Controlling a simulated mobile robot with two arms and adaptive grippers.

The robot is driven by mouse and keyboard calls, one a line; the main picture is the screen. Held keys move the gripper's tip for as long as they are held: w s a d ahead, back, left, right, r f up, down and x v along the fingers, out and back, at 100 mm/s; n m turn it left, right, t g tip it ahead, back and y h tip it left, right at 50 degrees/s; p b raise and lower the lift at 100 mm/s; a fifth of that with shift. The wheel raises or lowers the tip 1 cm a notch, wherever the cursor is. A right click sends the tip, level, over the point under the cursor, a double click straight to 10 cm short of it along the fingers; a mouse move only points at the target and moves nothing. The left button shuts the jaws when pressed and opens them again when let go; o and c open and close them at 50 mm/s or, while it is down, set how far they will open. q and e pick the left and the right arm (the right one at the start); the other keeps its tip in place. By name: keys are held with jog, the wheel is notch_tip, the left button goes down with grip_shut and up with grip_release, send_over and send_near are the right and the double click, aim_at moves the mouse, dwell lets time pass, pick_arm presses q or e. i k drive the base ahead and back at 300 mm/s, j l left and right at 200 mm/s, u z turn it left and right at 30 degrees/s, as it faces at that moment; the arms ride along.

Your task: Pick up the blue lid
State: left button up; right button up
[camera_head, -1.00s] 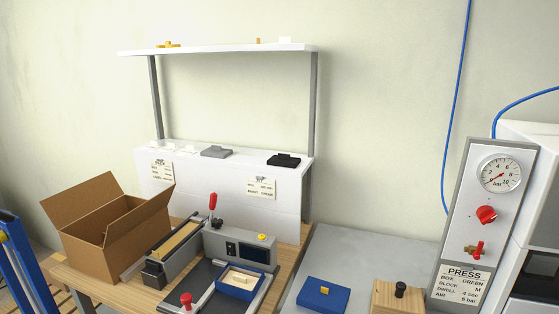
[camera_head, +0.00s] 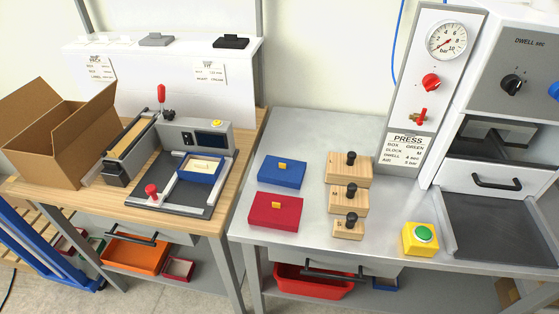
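The blue lid (camera_head: 282,173) lies flat on the grey metal table, near its left edge. It is a flat blue piece with a small yellow block on top. A red lid (camera_head: 275,212) of similar shape, also with a yellow block, lies just in front of it, apart from it. A blue box (camera_head: 200,168) with pale contents sits in the grey fixture on the wooden table to the left. Neither of my grippers shows in the head view.
Several wooden blocks with black knobs (camera_head: 348,171) stand right of the lids. A yellow box with a green button (camera_head: 420,239) and the press panel (camera_head: 430,85) are further right. A cardboard box (camera_head: 60,135) stands far left. Bare table lies in front of the lids.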

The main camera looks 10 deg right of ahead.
aim_at(278, 171)
jog(key=i+j+z, duration=0.25)
jog(key=j, duration=0.2)
jog(key=j+z, duration=0.25)
jog(key=j, duration=0.2)
jog(key=j+z, duration=0.25)
jog(key=j, duration=0.25)
